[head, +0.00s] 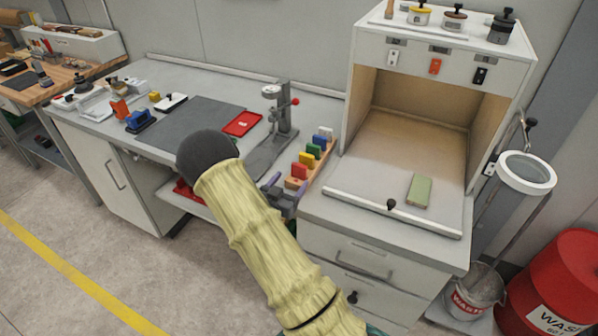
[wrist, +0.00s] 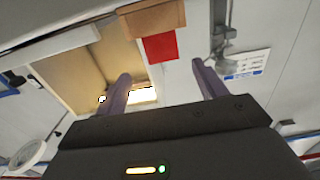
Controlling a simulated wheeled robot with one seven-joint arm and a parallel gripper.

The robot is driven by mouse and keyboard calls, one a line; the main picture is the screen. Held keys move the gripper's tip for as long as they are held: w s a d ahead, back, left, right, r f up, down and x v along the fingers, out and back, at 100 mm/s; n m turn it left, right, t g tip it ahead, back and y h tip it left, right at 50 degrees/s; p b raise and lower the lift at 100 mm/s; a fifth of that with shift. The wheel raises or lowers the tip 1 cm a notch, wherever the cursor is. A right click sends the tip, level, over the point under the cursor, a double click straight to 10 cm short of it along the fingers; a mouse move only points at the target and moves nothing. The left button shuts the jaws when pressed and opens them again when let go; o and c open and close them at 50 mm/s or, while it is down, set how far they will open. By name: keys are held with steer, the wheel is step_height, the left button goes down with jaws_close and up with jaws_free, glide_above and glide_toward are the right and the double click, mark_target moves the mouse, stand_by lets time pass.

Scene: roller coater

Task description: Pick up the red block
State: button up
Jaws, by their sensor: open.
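The red block (head: 299,171) stands at the near end of a row of coloured blocks on a wooden rack (head: 296,183). In the wrist view the red block (wrist: 160,47) shows beyond the fingertips and between them in the picture, beside a tan wooden piece (wrist: 152,20). My gripper (head: 281,184) is open with its two purple fingers apart, close to the near end of the rack. In the wrist view my gripper (wrist: 162,71) has nothing between its fingers. My sleeved arm covers part of the bench front.
Yellow (head: 306,158), green (head: 313,151) and blue (head: 319,141) blocks stand behind the red one. A grey stand with a red knob (head: 283,115) is left of the rack; a white cabinet (head: 352,95) is right. A red tray (head: 242,123) lies farther back.

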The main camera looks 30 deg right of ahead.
mark_target(298, 167)
steer(key=shift+d, duration=0.1)
steer(key=x, duration=0.1)
steer(key=p+x, duration=0.1)
steer(key=x, duration=0.1)
steer(key=r+p+x, duration=0.1)
steer(key=shift+w+d, duration=0.15)
steer(key=shift+w, duration=0.35)
steer(key=shift+w+d+f, duration=0.15)
steer(key=c, duration=1.1)
